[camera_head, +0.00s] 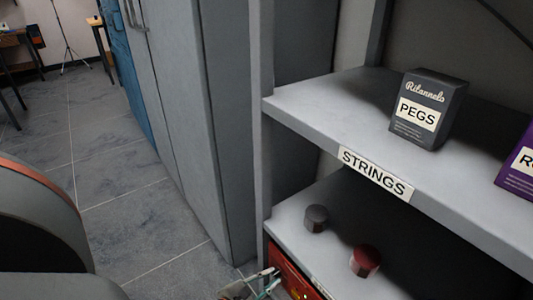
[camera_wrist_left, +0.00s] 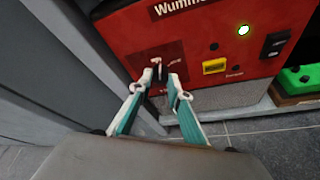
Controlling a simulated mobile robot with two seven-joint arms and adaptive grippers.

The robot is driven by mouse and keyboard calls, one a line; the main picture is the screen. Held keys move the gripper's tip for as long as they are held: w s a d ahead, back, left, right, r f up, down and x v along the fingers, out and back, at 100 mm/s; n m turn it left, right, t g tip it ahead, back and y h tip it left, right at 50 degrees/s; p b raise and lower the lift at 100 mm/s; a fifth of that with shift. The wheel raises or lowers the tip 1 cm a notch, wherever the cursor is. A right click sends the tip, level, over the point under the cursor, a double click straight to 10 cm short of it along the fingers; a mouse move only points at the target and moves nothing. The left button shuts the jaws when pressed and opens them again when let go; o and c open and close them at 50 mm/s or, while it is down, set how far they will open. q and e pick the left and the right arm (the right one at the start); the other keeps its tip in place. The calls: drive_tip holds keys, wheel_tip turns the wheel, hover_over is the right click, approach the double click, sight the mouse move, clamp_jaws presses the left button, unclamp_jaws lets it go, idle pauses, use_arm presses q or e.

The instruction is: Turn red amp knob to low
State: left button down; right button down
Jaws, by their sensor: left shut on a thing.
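The red amp (camera_head: 287,268) sits on the lower shelf level at the bottom of the head view, partly cut off by the frame. In the left wrist view its red front panel (camera_wrist_left: 200,40) fills the top. My left gripper (camera_head: 272,278) is at the amp's front. In the left wrist view the gripper (camera_wrist_left: 160,76) has its two fingers closed around a small dark knob (camera_wrist_left: 158,66) on the panel's left part. The fingers hide part of the knob and its markings. My right gripper is not in view.
A grey cabinet (camera_head: 225,130) stands left of the shelf. A PEGS box (camera_head: 425,110) sits on the shelf above.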

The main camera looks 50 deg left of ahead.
use_arm(q)
drive_tip(key=shift+w+d+r+m+y, duration=0.1)
drive_tip(key=shift+d+m+y, duration=0.05)
drive_tip(key=shift+m+y, duration=0.2)
drive_tip(key=shift+f+m+y, duration=0.2)
drive_tip(key=shift+m+y, duration=0.15)
drive_tip(key=shift+m, duration=0.3)
drive_tip(key=shift+s+d+f+m+t+y, duration=0.15)
drive_tip(key=shift+m+t+y, duration=0.1)
drive_tip(key=shift+m, duration=0.25)
drive_tip(key=shift+s+a+f+m+t+y, duration=0.15)
drive_tip(key=shift+m+y, duration=0.1)
drive_tip(key=shift+m, duration=0.25)
drive_tip(key=shift+w+d+m+t+y+b, duration=0.15)
drive_tip(key=shift+m+t+y+b, duration=0.35)
drive_tip(key=shift+m+b, duration=0.5)
drive_tip(key=shift+m, duration=0.9)
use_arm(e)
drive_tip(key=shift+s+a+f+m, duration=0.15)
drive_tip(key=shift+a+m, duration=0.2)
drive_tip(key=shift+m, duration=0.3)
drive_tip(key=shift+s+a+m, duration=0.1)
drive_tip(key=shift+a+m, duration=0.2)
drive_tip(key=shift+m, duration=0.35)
use_arm(q)
drive_tip(key=shift+r, duration=0.1)
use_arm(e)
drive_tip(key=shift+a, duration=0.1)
